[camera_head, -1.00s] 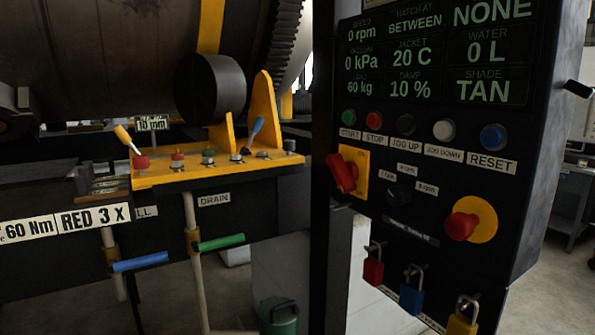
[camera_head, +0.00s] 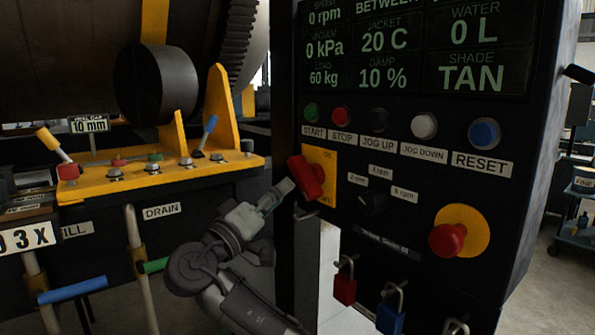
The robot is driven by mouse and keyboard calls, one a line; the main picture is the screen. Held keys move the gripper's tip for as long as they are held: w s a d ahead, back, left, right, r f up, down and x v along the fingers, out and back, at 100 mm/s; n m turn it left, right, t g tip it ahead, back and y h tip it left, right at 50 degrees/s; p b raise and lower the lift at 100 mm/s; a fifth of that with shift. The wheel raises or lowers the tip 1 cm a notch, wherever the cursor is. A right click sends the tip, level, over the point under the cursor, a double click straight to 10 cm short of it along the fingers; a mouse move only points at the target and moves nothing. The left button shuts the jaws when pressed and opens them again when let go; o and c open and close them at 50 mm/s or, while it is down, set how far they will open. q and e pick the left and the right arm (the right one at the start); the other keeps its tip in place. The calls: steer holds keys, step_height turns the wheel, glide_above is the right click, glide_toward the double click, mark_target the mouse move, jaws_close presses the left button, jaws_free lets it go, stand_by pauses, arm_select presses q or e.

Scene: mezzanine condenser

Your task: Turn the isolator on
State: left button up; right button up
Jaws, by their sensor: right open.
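The isolator is a red rotary handle (camera_head: 306,178) on a yellow plate (camera_head: 328,158), at the left edge of the black control panel. The handle sits tilted, its top leaning left. My left gripper is not in view.
The black panel (camera_head: 466,262) carries START, STOP, jog and RESET buttons, a dark selector knob (camera_head: 373,201) and a red emergency-stop button (camera_head: 447,239). Padlocks (camera_head: 345,286) hang below. A yellow lever bracket (camera_head: 160,177) and blue (camera_head: 72,290) and green pipe handles stand left.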

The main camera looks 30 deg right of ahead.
mark_target(298, 177)
steer(key=p+x, duration=0.1)
steer(key=x, duration=0.6)
steer(key=shift+w+d+r+p, duration=0.1)
steer(key=shift+d+p, duration=0.15)
steer(key=shift+p, duration=0.05)
steer(key=shift+w+d, duration=0.2)
steer(key=shift+d, duration=0.2)
jaws_close()
